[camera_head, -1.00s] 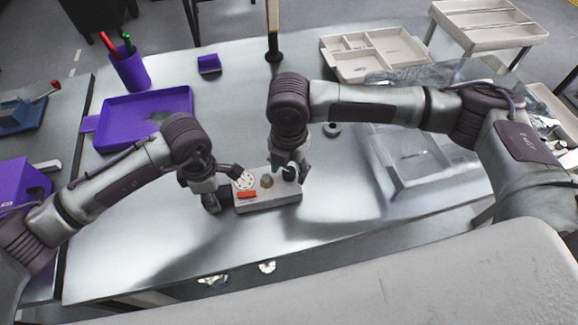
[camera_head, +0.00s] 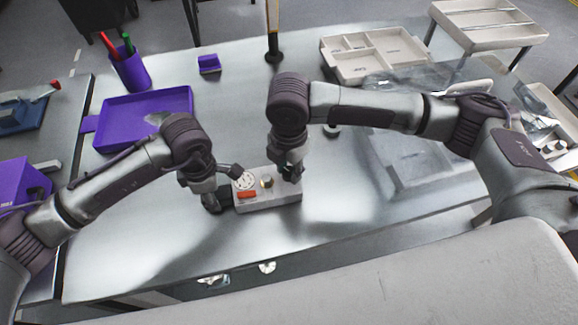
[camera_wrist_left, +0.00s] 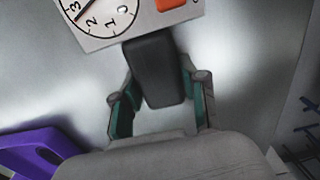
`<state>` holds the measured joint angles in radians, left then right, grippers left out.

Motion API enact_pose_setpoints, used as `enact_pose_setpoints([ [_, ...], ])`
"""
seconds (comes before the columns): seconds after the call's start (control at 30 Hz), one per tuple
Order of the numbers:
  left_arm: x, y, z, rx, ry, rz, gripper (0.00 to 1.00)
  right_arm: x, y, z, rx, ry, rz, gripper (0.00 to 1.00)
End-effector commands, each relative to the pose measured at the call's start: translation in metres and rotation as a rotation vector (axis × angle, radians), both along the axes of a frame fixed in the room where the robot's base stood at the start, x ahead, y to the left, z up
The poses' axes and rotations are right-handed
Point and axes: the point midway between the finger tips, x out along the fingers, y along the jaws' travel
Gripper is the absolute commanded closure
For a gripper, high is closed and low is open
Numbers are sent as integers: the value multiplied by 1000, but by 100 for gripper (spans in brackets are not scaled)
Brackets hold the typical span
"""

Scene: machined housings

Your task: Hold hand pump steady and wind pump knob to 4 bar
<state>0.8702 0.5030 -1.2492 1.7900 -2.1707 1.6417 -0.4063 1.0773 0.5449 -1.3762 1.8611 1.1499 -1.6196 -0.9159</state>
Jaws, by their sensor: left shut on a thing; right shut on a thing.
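The hand pump (camera_head: 268,203) is a pale grey box on the metal table, with a white dial gauge (camera_head: 245,180), an orange patch and a small metallic fitting on top. My left gripper (camera_head: 211,197) is shut on the dark handle at the pump's left end. In the left wrist view the handle (camera_wrist_left: 157,72) sits between the fingers, and the dial (camera_wrist_left: 98,14) is partly cut off, its dark needle close to the 3. My right gripper (camera_head: 291,174) is shut at the pump's right end, around the pump knob, which its fingers mostly hide.
A purple tray (camera_head: 113,143), a purple pen cup (camera_head: 132,72) and a small purple holder (camera_head: 208,64) stand at the back left. A pale divided tray (camera_head: 374,68) and a clear container lie to the right. The table in front of the pump is clear.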

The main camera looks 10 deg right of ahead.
Motion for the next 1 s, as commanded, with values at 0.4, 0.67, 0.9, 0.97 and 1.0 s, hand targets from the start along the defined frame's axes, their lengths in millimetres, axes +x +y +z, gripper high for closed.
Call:
enact_pose_setpoints([
  [0.4,0,0,0,-1,0,-1,100,0,1,0,3,1,-395,100],
  [0.67,0,-1,0,-1,0,-1,100,0,1,0,2,1,-641,100],
  [0.9,0,-1,0,-1,0,-2,100,0,1,1,3,0,-846,100],
  [0.97,0,-1,0,-1,0,-2,100,0,1,0,2,1,-890,100],
  [1.0,0,-1,0,-1,0,-2,100,0,1,0,2,1,-916,100],
])
